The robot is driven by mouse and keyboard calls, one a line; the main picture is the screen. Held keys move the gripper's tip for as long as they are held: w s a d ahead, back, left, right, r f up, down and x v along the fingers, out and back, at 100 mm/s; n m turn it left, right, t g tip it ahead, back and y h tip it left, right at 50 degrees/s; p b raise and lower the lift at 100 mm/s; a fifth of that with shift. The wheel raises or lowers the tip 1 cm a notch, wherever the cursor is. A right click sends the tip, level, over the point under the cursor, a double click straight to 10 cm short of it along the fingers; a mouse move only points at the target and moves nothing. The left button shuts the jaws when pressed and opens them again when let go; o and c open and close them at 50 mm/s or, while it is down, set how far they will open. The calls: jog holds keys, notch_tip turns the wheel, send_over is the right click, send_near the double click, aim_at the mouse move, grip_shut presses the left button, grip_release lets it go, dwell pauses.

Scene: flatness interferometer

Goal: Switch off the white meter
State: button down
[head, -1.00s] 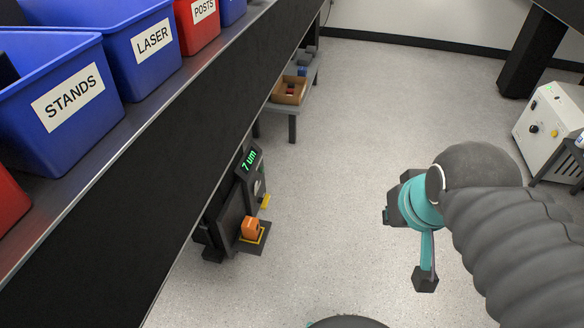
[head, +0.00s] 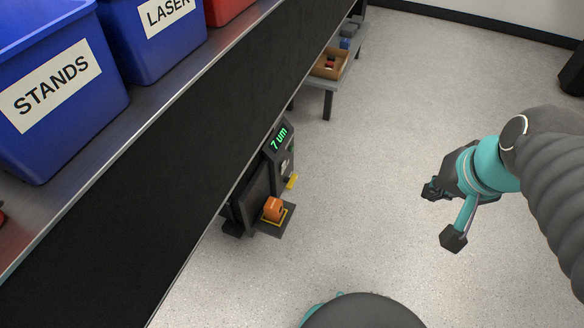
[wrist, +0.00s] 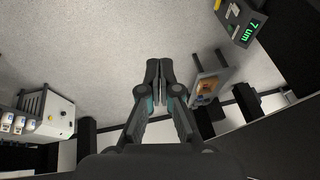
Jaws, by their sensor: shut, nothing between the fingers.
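A white box with knobs (wrist: 57,113) shows at the left of the wrist view, beside a dark cart with white bottles; it is the only white instrument I see, and it is outside the head view now. A dark grey unit with a green "7 um" readout (head: 279,139) stands low by the bench in the head view; its readout also shows at the upper right of the wrist view (wrist: 250,31). My gripper (wrist: 160,62) is shut and empty. In the head view my gripper (head: 431,191) hangs over open floor, right of the dark unit and apart from everything.
A long dark bench (head: 150,190) carrying blue and red bins fills the left. An orange block (head: 273,208) sits on a dark plate by the readout unit. A low grey table with a brown tray (head: 329,65) stands beyond. The floor (head: 390,110) between is clear.

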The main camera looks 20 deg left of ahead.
jog(key=w+a+f+m+g+y+b, duration=0.5)
jog(key=w+a+f+m, duration=0.4)
jog(key=w+a+f, duration=0.6)
jog(key=w+a+f+m+y, duration=0.2)
jog(key=w+a+f+m, duration=0.1)
jog(key=f, duration=0.5)
jog(key=w+a+f+m+t+y+b, duration=0.1)
jog(key=w+a+f+m, duration=0.2)
jog(key=w+f+m, duration=0.2)
notch_tip(320, 180, down, 4)
jog(key=shift+w+a+r+y, duration=0.15)
jog(key=shift+w+r+y, duration=0.2)
jog(key=shift+w, duration=0.8)
jog(key=shift+f, duration=0.1)
jog(key=b, duration=0.1)
send_near(283, 169)
jog(key=a+f, duration=0.2)
jog(key=f, duration=0.1)
jog(key=a+f, duration=0.1)
jog(key=shift+w+a+f, duration=0.15)
jog(key=shift+w+f, duration=0.15)
jog(key=shift+w, duration=0.05)
jog(key=shift+a+r, duration=0.1)
jog(key=shift+a, duration=0.65)
jog(key=shift+w, duration=0.1)
